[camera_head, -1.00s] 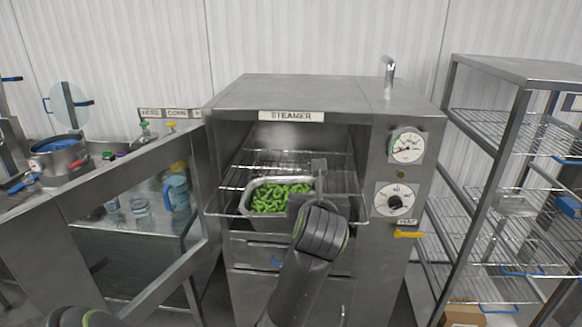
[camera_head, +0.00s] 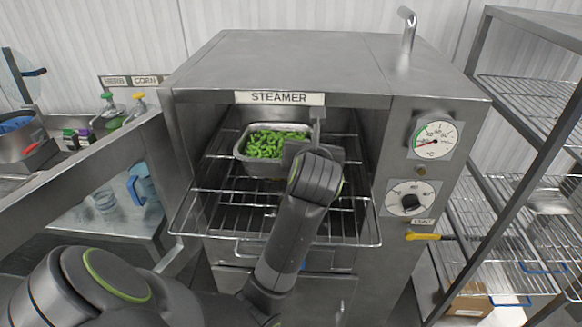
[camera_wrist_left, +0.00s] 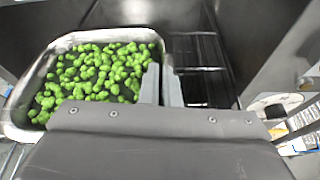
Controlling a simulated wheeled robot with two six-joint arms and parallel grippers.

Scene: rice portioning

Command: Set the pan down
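The metal pan (camera_head: 246,166) is filled with green vegetable pieces and sits inside the open steamer (camera_head: 282,52), at or just above the wire rack (camera_head: 230,212). I cannot tell whether its base touches the wires. My left gripper (camera_head: 316,130) reaches in from the front and is at the pan's right side. In the left wrist view, the two fingers of the gripper (camera_wrist_left: 162,88) are closed on the right rim of the pan (camera_wrist_left: 22,98). The pan looks roughly level. My right gripper is not in view.
The steamer door (camera_head: 95,185) stands open at the left. The front of the rack is bare and sticks out of the opening. Dials and a yellow handle (camera_head: 422,237) are on the steamer's right front. A wire shelf unit (camera_head: 500,205) stands to the right.

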